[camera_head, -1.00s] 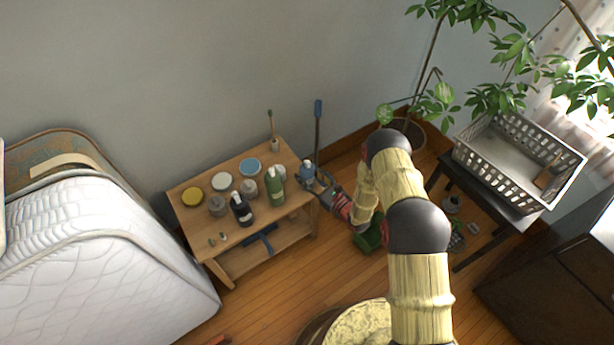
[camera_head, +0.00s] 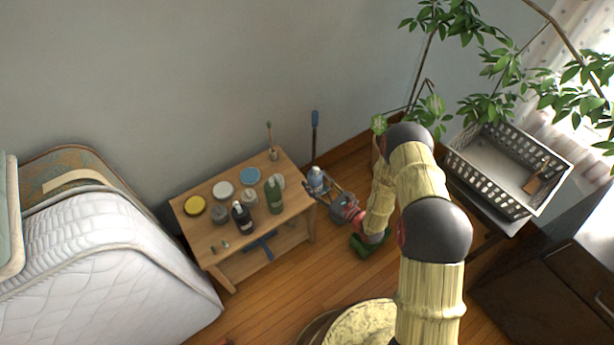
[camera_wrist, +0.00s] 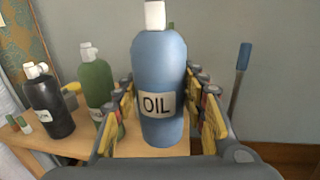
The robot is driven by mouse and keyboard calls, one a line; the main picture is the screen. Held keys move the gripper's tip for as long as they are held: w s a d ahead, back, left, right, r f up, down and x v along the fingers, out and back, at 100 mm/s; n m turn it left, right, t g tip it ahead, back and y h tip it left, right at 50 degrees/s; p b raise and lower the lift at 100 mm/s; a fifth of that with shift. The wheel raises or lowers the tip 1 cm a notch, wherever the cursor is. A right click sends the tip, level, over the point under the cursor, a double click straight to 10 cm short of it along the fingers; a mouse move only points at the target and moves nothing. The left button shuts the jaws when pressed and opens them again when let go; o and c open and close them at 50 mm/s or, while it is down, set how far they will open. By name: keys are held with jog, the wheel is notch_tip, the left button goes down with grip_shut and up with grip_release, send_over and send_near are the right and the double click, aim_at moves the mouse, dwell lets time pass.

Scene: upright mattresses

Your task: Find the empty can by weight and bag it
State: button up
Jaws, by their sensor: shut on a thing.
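A blue bottle with a white cap and an OIL label stands upright in my gripper (camera_head: 321,192), which is shut on it. The bottle (camera_head: 316,179) is at the right end of the wooden table (camera_head: 222,262), seemingly just past its edge. In the wrist view the blue bottle (camera_wrist: 158,75) sits between both fingers. Several round tins stand on the table, including a yellow-topped tin (camera_head: 194,205), a white-topped tin (camera_head: 223,190) and a blue-topped tin (camera_head: 250,175). A green object (camera_head: 368,246) lies on the floor, partly hidden by my arm; I cannot tell what it is.
A black bottle (camera_head: 242,218) and a green bottle (camera_head: 273,196) stand on the table. A grey basket (camera_head: 490,190) sits on a dark stand at the right. A blue-handled tool (camera_head: 315,135) leans on the wall. A white mattress (camera_head: 110,265) is at the left.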

aim_at(318, 184)
jog(key=s+d+r, duration=0.1)
jog(key=s, duration=0.1)
jog(key=s+d+r+p, duration=0.1)
jog(key=s, duration=0.1)
jog(key=s+d+r, duration=0.1)
jog(key=s+d, duration=0.1)
jog(key=shift+p, duration=0.4)
